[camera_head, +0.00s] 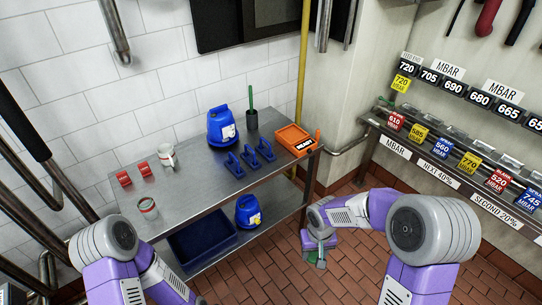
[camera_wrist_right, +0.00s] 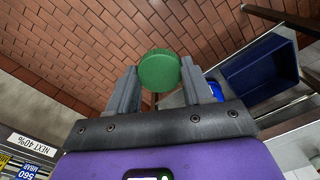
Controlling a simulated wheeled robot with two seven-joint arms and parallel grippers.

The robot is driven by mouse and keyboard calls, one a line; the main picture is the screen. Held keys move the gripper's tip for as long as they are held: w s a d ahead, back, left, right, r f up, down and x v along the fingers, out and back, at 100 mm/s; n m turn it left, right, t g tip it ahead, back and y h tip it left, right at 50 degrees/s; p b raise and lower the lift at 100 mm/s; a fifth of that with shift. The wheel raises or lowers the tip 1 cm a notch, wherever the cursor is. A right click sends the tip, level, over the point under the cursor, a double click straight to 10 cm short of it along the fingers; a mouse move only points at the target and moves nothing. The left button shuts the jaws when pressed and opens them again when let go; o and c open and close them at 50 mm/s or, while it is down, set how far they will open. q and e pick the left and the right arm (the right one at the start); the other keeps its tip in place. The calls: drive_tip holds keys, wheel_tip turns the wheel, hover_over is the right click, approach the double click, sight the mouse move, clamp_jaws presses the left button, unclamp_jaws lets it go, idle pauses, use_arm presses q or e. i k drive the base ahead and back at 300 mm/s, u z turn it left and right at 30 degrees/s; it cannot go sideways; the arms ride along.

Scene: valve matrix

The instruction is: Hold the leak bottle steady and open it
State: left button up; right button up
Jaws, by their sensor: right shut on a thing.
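My right gripper (camera_head: 316,257) points down over the brick floor, to the right of the steel table. It is shut on a green round-topped thing. In the right wrist view, this green top (camera_wrist_right: 159,70), which looks like a bottle cap, sits between the two fingers of the gripper (camera_wrist_right: 159,88). What is below the top is hidden there, so I cannot tell for sure that it is the leak bottle. My left arm comes in at the lower left, and its gripper is out of the picture.
The steel table (camera_head: 190,195) carries a blue jug (camera_head: 222,127), blue clamp-like tools (camera_head: 250,157), an orange bin (camera_head: 296,140), a mug (camera_head: 167,157) and a can (camera_head: 148,208). A blue crate (camera_head: 203,240) and another jug (camera_head: 248,211) stand below. A shelf (camera_head: 450,165) with labelled tags is at right.

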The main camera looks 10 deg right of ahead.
sight(147, 206)
drive_tip(key=z, duration=0.9)
drive_tip(key=i, duration=1.3)
drive_tip(key=u, duration=1.75)
